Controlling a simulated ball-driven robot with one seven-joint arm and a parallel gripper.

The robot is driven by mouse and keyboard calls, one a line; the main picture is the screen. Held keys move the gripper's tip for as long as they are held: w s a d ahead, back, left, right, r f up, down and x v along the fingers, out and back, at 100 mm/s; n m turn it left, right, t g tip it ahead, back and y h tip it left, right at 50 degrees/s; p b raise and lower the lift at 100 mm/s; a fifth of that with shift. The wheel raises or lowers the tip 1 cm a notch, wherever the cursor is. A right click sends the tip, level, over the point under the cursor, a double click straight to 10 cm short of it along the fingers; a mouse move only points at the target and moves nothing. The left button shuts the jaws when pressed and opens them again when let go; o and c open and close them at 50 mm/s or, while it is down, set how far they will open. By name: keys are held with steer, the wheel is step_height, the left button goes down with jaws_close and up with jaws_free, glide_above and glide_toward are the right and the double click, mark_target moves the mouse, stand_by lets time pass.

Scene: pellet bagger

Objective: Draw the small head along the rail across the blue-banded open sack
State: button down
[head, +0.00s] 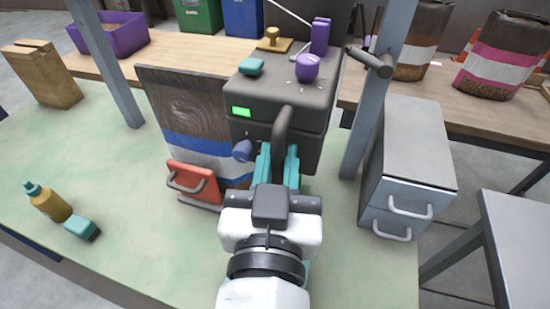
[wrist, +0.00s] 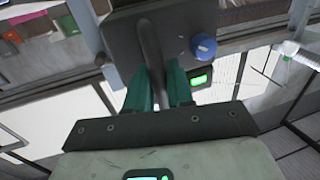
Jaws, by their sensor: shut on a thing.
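The small head (head: 263,88) is a dark grey box with a green display, a purple knob on top and a blue knob in front. The sack (head: 190,108) stands upright to its left, brown and white with a blue band; the head hides its right edge. My gripper (head: 278,160) has its teal fingers shut on the head's curved dark handle (head: 284,122). In the wrist view the handle (wrist: 152,45) runs down between the fingers (wrist: 164,85), and the head (wrist: 122,38) is behind it. I cannot clearly make out the rail in the head view.
An orange-red handled piece (head: 196,184) stands before the sack. A blue-grey post (head: 373,95) rises close right of the head, with a grey drawer unit (head: 415,150) beyond it. The green tabletop between is clear.

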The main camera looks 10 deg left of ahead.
steer(key=shift+d+h, duration=0.4)
steer(key=shift+d, duration=0.15)
steer(key=c, duration=1.2)
jaws_free()
steer(key=shift+d, duration=0.25)
steer(key=shift+o, duration=0.2)
steer(key=shift+a, duration=0.2)
steer(key=s+d+b, duration=0.1)
steer(key=s, duration=0.9)
steer(key=shift+s, duration=0.35)
